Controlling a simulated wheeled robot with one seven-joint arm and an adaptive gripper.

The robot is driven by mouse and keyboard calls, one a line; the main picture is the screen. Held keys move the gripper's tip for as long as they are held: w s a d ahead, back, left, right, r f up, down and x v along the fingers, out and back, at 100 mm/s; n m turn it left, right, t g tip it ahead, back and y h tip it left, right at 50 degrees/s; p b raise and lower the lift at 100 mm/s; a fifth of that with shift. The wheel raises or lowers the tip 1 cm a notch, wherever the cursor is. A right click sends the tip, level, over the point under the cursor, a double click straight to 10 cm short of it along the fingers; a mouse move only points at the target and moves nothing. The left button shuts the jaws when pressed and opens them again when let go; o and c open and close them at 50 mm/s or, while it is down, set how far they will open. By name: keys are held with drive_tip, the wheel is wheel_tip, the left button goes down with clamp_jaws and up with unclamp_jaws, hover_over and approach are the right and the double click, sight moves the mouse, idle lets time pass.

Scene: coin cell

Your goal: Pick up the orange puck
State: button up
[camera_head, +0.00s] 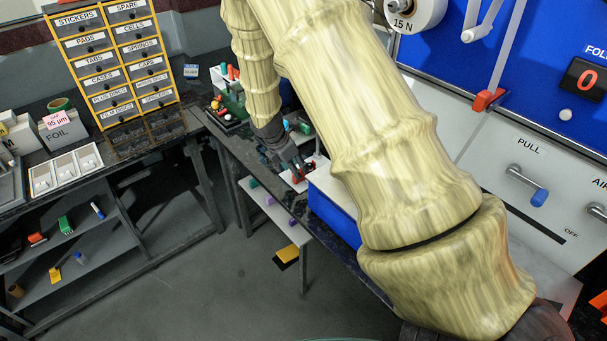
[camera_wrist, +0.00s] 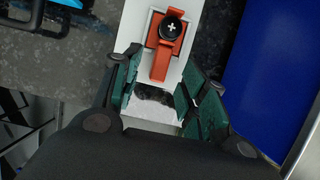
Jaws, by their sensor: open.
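I cannot clearly make out an orange puck. In the wrist view an orange-red piece (camera_wrist: 161,63) with a black round knob (camera_wrist: 170,28) marked with a plus lies on a white strip (camera_wrist: 142,112). My gripper (camera_wrist: 160,66) is open, with its green pads on either side of the lower part of this piece. I cannot tell whether they touch it. A dark patch (camera_wrist: 153,93) shows between the pads. In the head view my gripper (camera_head: 294,168) points down at the bench, with a small orange-red item (camera_head: 298,179) at its tips.
A blue box (camera_head: 332,214) stands close to the right of my gripper; a blue surface (camera_wrist: 268,70) fills the right of the wrist view. Several small coloured items (camera_head: 229,101) lie behind on the dark bench. A labelled drawer cabinet (camera_head: 112,62) stands at the left.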

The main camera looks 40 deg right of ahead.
drive_tip(key=shift+p+x, duration=0.65)
drive_tip(key=shift+x, duration=1.7)
drive_tip(key=c, duration=0.9)
